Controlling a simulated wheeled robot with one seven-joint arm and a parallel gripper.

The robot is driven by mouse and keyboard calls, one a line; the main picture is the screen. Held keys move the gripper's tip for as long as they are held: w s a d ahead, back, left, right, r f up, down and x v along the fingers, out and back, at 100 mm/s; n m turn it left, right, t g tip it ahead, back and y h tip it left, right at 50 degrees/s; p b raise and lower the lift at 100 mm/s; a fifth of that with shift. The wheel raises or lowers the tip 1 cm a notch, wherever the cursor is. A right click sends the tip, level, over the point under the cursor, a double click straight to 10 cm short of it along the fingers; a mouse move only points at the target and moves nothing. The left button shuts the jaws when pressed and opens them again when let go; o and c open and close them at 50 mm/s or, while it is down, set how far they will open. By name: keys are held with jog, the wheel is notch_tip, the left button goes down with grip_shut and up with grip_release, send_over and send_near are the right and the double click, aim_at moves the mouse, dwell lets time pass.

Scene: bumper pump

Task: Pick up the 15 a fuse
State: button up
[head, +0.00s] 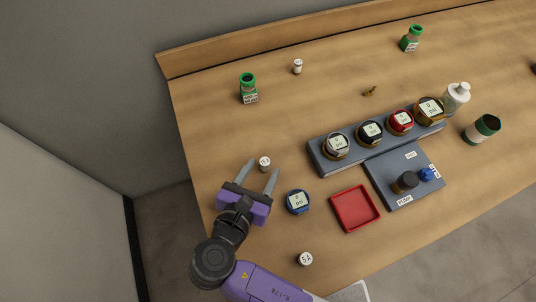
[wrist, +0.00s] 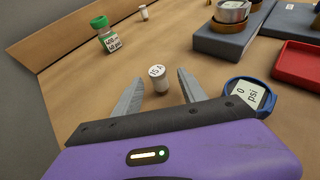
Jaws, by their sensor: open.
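The 15 A fuse (wrist: 158,79) is a small white cylinder with "15 A" on its top. It stands upright on the wooden table, a little beyond and between my open fingertips. In the head view the same fuse (head: 264,163) is near the table's left side. My gripper (head: 259,172) is open and empty, its two grey fingers pointing at the fuse; it also shows in the wrist view (wrist: 155,88). I cannot tell whether a finger touches the fuse. Another white fuse, marked "5 A" (head: 305,259), stands near the front edge.
A blue gauge (head: 298,201) lies close right of my gripper. A red tray (head: 372,222), a grey block (head: 322,166) with several gauges and a pump panel (head: 388,197) are further right. A green-capped bottle (head: 248,92) and a third white cylinder (head: 297,66) stand behind.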

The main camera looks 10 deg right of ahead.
aim_at(269, 156)
jog(key=shift+p+x, duration=0.4)
jog(key=shift+x, duration=2.75)
grip_shut()
